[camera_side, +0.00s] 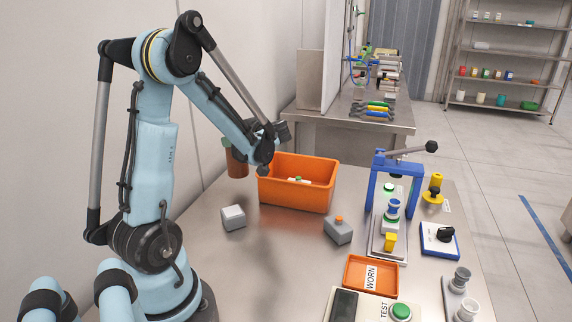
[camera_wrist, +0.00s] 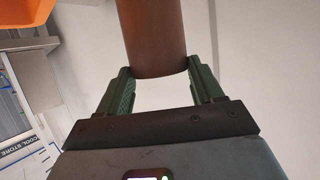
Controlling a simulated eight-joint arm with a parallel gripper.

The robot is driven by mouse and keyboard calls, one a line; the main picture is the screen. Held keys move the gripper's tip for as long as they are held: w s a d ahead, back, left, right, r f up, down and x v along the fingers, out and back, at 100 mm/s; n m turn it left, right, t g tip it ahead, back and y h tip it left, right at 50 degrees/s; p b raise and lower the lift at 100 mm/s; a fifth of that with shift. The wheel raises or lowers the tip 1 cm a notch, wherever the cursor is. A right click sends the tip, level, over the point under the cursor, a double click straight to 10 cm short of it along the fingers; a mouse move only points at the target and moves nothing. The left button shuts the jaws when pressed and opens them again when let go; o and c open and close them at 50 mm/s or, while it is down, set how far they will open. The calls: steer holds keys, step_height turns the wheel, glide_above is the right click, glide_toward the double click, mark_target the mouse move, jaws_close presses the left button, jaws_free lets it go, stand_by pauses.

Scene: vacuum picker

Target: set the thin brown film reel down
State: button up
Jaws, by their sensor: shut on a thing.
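The brown film reel (camera_side: 237,163) looks like a brown cylinder and stands roughly upright, left of the orange bin in the side view. In the wrist view the reel (camera_wrist: 153,35) runs up out of the picture, with its near end between the two green fingers. My gripper (camera_wrist: 157,72) is shut on it near that end. In the side view my gripper (camera_side: 229,143) is mostly hidden behind my wrist and the reel. I cannot tell whether the reel's lower end touches the table.
The orange bin (camera_side: 296,203) stands close to the right of the reel, with small items inside. A pale grey block (camera_side: 233,217) and a grey block with an orange top (camera_side: 338,230) lie in front. A blue press frame (camera_side: 372,187) stands right. The table between the blocks is bare.

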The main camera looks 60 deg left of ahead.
glide_above(242, 176)
steer(key=a, duration=0.1)
steer(key=shift+w+f, duration=0.2)
steer(key=shift+f, duration=2.25)
steer(key=o, duration=1.5)
steer(key=w+d+r+m+t+h, duration=0.1)
steer(key=d+m+t+h, duration=0.2)
steer(key=d, duration=0.9)
steer(key=w+d+r+m+t+h, duration=0.1)
steer(key=d+m+h, duration=0.4)
steer(key=d+m, duration=0.5)
steer(key=d+r+m+t+h, duration=0.2)
steer(key=d+m+t+h, duration=0.3)
steer(key=d, duration=0.8)
steer(key=shift+w+d+r+m+t, duration=0.2)
steer(key=shift+m, duration=0.35)
steer(key=shift+w+d+r+m+t, duration=0.15)
steer(key=shift+w+m+t, duration=0.05)
steer(key=shift+m, duration=0.35)
